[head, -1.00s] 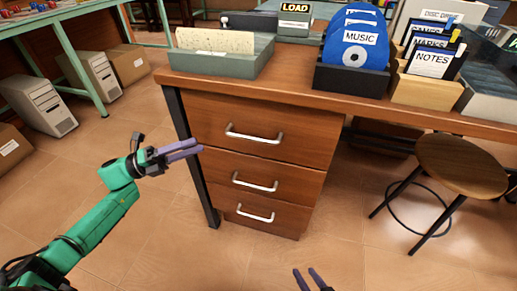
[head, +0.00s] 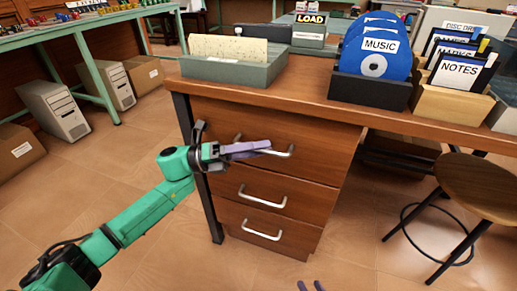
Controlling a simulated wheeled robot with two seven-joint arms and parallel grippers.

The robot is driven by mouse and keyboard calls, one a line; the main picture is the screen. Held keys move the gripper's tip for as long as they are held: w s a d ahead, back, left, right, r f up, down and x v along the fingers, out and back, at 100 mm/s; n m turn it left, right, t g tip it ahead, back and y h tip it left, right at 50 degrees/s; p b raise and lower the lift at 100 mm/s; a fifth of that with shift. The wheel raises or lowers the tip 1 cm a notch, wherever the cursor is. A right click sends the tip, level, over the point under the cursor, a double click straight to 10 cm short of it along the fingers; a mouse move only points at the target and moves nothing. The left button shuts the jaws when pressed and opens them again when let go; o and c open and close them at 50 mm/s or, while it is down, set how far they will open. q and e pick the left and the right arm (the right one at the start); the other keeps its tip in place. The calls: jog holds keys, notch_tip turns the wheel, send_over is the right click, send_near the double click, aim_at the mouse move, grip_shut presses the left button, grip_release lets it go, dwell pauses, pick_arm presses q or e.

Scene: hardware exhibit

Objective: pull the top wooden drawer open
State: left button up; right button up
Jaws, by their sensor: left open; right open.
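The top wooden drawer (head: 318,150) is the uppermost of three stacked drawers under the desk, and its front looks flush with the cabinet. Its silver bar handle (head: 291,152) is partly hidden by my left gripper. My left gripper (head: 268,146), with purple fingers on a green arm, is open in front of this handle, its fingertips overlapping the bar in the head view. I cannot tell whether they touch it or straddle it. My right gripper (head: 311,286) shows only its purple fingertips at the bottom edge, apart and empty.
The middle drawer handle (head: 262,198) and bottom drawer handle (head: 261,232) stick out below. A dark desk leg (head: 196,165) stands left of the drawers. A round stool (head: 478,185) is at right. The floor in front is clear.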

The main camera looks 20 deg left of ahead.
pick_arm(q)
grip_shut()
dwell(1.4)
